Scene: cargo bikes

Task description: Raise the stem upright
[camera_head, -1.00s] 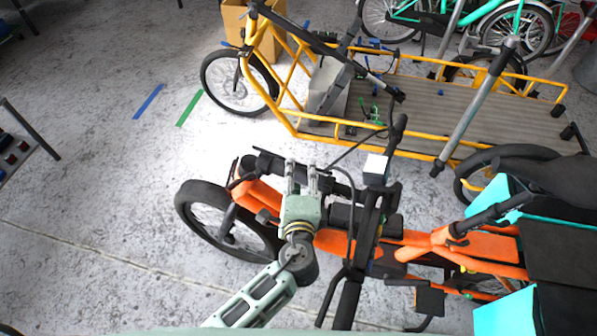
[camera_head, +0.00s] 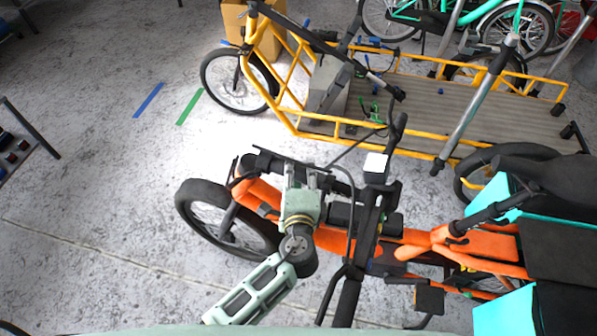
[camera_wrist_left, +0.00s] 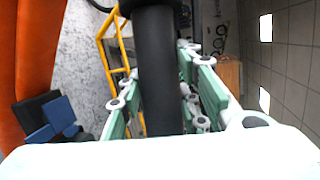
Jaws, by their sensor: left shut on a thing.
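The orange cargo bike (camera_head: 405,252) stands in the middle of the head view. My left gripper (camera_head: 303,170) is over its front part, beside the handlebar (camera_head: 372,205). In the left wrist view a thick black tube (camera_wrist_left: 160,75), which looks like the stem, runs between the green-and-white fingers of my left gripper (camera_wrist_left: 165,100). The gripper is shut on it. In the head view the gripper hides much of the tube, so its exact tilt is unclear. My right gripper is not in view.
A yellow cargo bike (camera_head: 300,128) with a long slatted bed (camera_head: 480,110) stands behind. Teal boxes (camera_head: 505,312) sit on the orange bike's right end.

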